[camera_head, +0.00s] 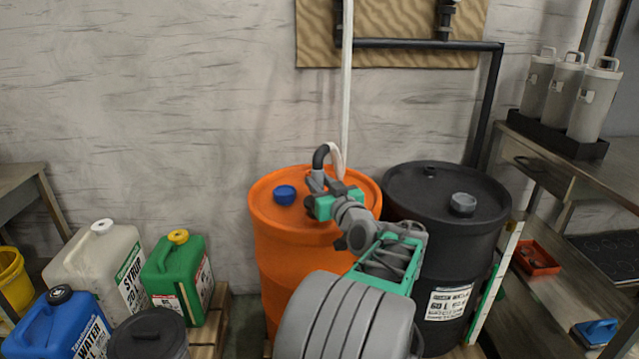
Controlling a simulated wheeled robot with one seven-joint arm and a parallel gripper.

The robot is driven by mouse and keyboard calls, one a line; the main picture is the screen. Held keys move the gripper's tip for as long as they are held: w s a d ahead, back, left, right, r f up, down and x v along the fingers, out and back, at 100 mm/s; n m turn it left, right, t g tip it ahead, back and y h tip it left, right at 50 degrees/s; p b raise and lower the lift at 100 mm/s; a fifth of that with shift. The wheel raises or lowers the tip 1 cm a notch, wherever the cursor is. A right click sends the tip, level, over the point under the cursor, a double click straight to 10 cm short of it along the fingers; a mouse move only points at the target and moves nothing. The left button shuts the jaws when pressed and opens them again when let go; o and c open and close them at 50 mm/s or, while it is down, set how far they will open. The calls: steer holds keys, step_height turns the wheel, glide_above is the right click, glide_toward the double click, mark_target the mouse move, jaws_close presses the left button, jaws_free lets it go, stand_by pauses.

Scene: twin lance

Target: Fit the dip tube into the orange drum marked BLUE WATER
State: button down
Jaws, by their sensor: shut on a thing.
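The orange drum (275,232) stands upright behind my arm, with a blue cap (285,195) on the left of its lid. Its BLUE WATER marking does not show; my arm covers much of its front. My gripper (322,188) is over the drum's lid, shut on the dip tube (346,80). I take the dip tube to be the long pale tube rising nearly upright out of the top of the picture. A dark bent piece (319,157) and a short white curve (337,158) show at the gripper. The tube's lower end and the drum's opening cannot be made out.
A black drum (405,190) with a grey cap stands close on the right. Several jugs (180,275) stand at lower left. Dark wall piping (425,44) runs behind the tube. A metal bench (560,165) with grey canisters (592,100) is at right.

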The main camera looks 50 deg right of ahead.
steer(key=shift+f+b, duration=1.3)
steer(key=c, duration=1.4)
jaws_free()
steer(key=o, duration=0.4)
steer(key=shift+f, duration=0.15)
steer(key=p+v, duration=0.1)
steer(key=v, duration=0.6)
steer(key=shift+s+a, duration=0.15)
steer(key=shift+s, duration=0.2)
